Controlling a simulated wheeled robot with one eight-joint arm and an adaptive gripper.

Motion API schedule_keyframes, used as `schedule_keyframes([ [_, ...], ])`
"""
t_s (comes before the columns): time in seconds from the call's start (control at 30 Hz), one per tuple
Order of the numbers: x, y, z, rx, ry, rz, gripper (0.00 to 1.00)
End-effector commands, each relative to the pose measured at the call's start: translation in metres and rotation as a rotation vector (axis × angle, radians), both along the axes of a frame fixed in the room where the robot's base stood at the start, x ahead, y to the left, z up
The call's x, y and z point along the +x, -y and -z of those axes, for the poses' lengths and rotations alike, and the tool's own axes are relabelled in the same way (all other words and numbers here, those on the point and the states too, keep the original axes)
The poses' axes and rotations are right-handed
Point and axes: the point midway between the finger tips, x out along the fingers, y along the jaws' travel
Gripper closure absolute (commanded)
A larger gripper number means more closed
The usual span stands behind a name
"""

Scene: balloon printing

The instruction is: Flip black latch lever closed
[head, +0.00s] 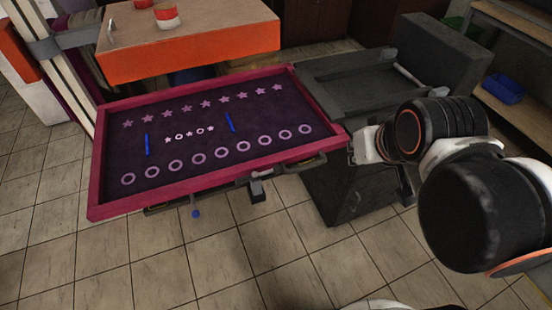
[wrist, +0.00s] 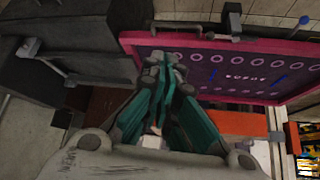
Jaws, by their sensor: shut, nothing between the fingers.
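A dark latch with a lever (head: 261,182) sits at the front edge of the pink-framed printing screen (head: 92,190). It also shows in the wrist view (wrist: 232,18) at the top, past the frame's edge. Whether its lever is open or closed is hard to tell at this size. My gripper (head: 356,150) is at the screen's front right corner, apart from the latch and to its right. In the wrist view my gripper (wrist: 158,68) has its teal fingers together and empty, with the tips beside the pink frame's corner.
A dark grey platform (head: 345,85) with a light-handled bar (head: 410,76) stands behind my gripper. An orange-edged table (head: 190,55) holding red and white cans is behind the screen. A blue knob (head: 196,213) hangs below the frame. The tiled floor in front is clear.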

Motion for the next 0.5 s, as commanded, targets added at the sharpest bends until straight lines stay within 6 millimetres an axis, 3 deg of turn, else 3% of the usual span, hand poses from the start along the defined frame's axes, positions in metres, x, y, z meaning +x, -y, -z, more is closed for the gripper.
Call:
schedule_keyframes([
  [0.33,0.024,-0.007,-0.003,0.008,-0.021,0.003,1.0],
  [0.5,0.046,-0.015,-0.002,0.014,-0.038,0.007,1.0],
])
